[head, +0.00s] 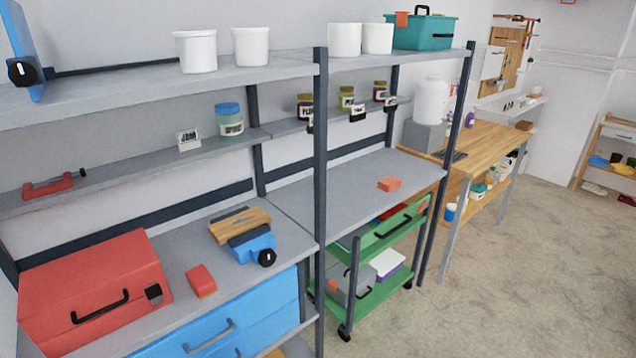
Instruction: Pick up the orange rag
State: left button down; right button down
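I cannot tell for sure which thing is the orange rag. A small orange-red folded piece (389,184) lies on the grey middle shelf (345,205), right of the central post. A similar red-orange piece (201,280) lies on the left shelf, between the red toolbox and the blue vise. A small orange patch (402,19) shows at the teal toolbox on the top shelf. Neither of my grippers is in view.
A red toolbox (95,290) and a blue vise (250,245) stand on the left shelf. Dark posts (320,180) divide the shelving. A green cart (370,270) is under the right bay. A wooden workbench (490,145) stands beyond. The concrete floor (540,270) at right is clear.

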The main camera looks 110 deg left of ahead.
aim_at(391, 183)
jog(key=u, duration=3.15)
jog(key=z, duration=0.3)
jog(key=i+l+z, duration=0.1)
jog(key=i+z, duration=0.75)
jog(key=i, duration=1.55)
jog(key=i+u, duration=0.2)
jog(key=i, duration=0.3)
jog(key=i+u, duration=0.2)
jog(key=i, duration=0.35)
jog(key=i+l+u, duration=0.2)
jog(key=i, duration=0.3)
jog(key=i+u, duration=0.75)
jog(key=i+l+u, duration=0.2)
jog(key=u, duration=2)
